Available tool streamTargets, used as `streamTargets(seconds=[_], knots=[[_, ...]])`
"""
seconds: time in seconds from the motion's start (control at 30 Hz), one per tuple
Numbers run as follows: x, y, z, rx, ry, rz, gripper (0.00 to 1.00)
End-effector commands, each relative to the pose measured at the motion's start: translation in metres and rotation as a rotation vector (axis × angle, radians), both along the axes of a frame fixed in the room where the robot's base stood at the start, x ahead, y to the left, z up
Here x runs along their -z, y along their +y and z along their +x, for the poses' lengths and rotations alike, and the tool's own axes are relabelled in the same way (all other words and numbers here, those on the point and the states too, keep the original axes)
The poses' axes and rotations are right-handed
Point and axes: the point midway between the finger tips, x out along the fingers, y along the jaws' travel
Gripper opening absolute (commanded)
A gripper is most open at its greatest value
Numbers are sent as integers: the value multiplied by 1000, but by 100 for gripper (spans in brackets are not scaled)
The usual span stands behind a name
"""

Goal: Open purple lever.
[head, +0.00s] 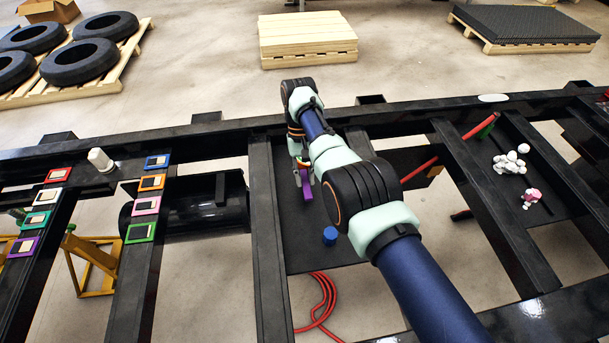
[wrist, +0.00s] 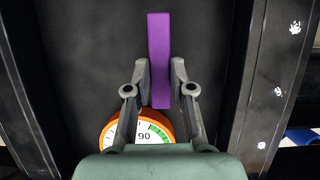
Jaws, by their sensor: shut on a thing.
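The purple lever (wrist: 159,45) is a flat, straight bar. In the wrist view it points up the picture from between the fingers, over a dark plate. My gripper (wrist: 160,88) is shut on its near end, one finger on each side. In the head view the purple lever (head: 306,186) shows below my gripper (head: 302,172), above the dark plate of the frame. An orange-rimmed gauge (wrist: 140,131) with a white and green dial sits beneath the fingers in the wrist view.
A blue knob (head: 329,236) stands on the plate close to my arm. Black frame beams (head: 268,240) run along both sides of the plate. A red hose (head: 322,305) lies on the floor below. Coloured square tags (head: 150,205) line the beams at the left.

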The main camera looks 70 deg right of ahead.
Motion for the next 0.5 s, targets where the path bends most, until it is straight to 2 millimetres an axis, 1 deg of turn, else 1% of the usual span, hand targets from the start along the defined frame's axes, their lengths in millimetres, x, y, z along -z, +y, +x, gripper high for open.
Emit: streamTargets(seconds=[0.13, 0.17, 0.2, 0.3, 0.5], knots=[[0, 0, 0, -2, -1, -1, 0], [0, 0, 0, -2, -1, -1, 26], [0, 0, 0, -2, -1, -1, 32], [0, 0, 0, -1, -1, -1, 48], [0, 0, 0, 0, 0, 0, 48]])
